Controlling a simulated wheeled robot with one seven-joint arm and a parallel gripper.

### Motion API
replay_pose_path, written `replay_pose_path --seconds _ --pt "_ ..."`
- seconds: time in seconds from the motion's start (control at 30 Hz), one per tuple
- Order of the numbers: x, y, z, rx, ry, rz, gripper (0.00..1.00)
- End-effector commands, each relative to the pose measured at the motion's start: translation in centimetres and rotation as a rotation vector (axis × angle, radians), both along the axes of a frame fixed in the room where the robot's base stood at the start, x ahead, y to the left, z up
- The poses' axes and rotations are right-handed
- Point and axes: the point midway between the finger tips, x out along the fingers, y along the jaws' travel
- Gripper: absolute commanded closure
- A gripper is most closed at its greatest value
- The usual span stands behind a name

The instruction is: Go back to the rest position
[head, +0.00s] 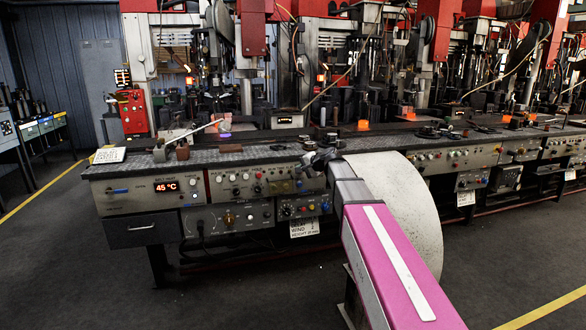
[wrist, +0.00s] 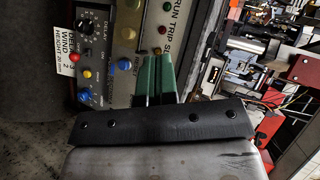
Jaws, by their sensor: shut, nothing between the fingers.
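My gripper (head: 312,161) is at the front edge of the long machine bench (head: 232,158), just above its control panel (head: 240,184). In the wrist view my gripper's green fingers (wrist: 158,78) are together with nothing between them. They point at the panel face (wrist: 125,55), which has a black delay dial (wrist: 93,22) and coloured buttons. I cannot tell whether the fingertips touch the panel. My arm (head: 395,265) reaches forward from the lower right in the head view.
Machines with red housings (head: 252,30) line the bench's back. A temperature display (head: 166,187) is on the left. Open grey floor (head: 90,255) lies at the left front.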

Motion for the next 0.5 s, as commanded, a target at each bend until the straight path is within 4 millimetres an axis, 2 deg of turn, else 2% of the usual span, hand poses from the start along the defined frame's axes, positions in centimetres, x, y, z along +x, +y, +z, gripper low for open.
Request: replay_pose_path --seconds 0.03,0.17,0.2,0.27,0.4,0.5 --pt "-1.6 -0.5 -2.1 -0.042 0.015 0.01 1.0" --pt "-5.6 -2.1 -7.8 -0.187 0.06 0.053 1.0" --pt "-7.2 -2.8 -9.9 -0.241 0.079 0.071 1.0" --pt "-9.6 -3.8 -12.9 -0.323 0.109 0.101 1.0" --pt "-15.7 -6.6 -19.2 -0.509 0.187 0.181 1.0" --pt "-20.5 -8.7 -23.1 -0.64 0.249 0.246 1.0"
